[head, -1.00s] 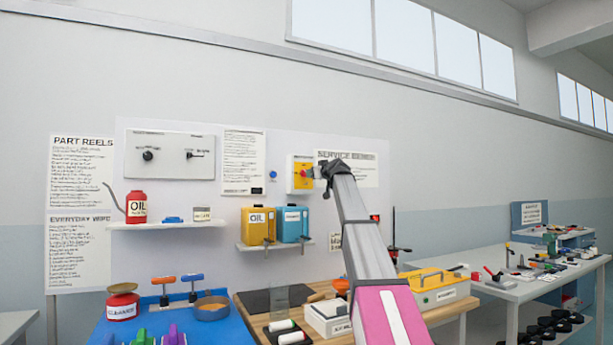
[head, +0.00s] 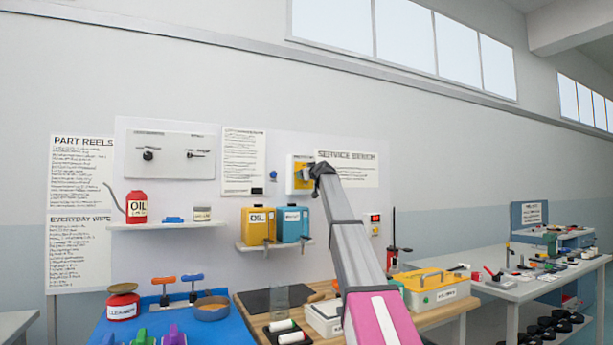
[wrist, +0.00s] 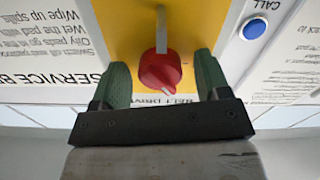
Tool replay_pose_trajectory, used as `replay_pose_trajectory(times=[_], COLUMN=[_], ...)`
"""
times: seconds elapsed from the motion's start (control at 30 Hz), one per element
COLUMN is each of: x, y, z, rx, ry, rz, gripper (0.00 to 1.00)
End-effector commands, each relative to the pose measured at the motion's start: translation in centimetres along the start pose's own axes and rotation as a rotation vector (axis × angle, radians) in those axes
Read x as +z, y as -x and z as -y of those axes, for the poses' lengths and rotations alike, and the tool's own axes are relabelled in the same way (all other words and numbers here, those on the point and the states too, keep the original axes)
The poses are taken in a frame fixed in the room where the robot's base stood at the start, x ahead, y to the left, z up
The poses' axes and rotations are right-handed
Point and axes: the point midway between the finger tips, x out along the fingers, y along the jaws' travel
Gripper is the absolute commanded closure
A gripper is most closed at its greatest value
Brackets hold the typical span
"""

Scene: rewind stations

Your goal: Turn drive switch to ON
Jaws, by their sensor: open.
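The drive switch is a red round knob (wrist: 160,72) with a grey bar, on a yellow plate (wrist: 112,18). In the wrist view, where the lettering is upside down, the bar points up the picture. A partly covered label lies below the knob. In the head view the switch box (head: 292,187) is on the wall board, its knob hidden behind my gripper (head: 313,170). In the wrist view my gripper (wrist: 160,66) is open, with one green finger on each side of the knob. Gaps show between the fingers and the knob; I see no contact.
A blue call button (wrist: 255,28) is close beside the plate; it also shows in the head view (head: 273,175). A shelf (head: 250,246) with yellow and blue cans is below the box. A small red-fronted box (head: 373,219) is to the right of my arm.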

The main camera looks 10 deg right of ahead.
Motion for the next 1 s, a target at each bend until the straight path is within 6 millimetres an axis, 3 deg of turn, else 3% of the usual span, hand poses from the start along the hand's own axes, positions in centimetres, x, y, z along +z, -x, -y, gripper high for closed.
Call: replay_pose_trajectory(times=[0.23,0.37,0.4,0.73,1.0], x=[0.04,0.05,0.05,0.06,0.06], y=[-0.05,-0.04,-0.04,-0.03,-0.03], z=[0.00,-0.01,-0.01,0.01,0.06], rx=[0.000,0.000,0.000,0.000,0.000], ry=[0.000,0.000,0.000,-0.037,-0.197], rz=[0.000,0.000,0.001,0.001,0.001], gripper=[0.34,0.76,0.80,0.80,0.80])
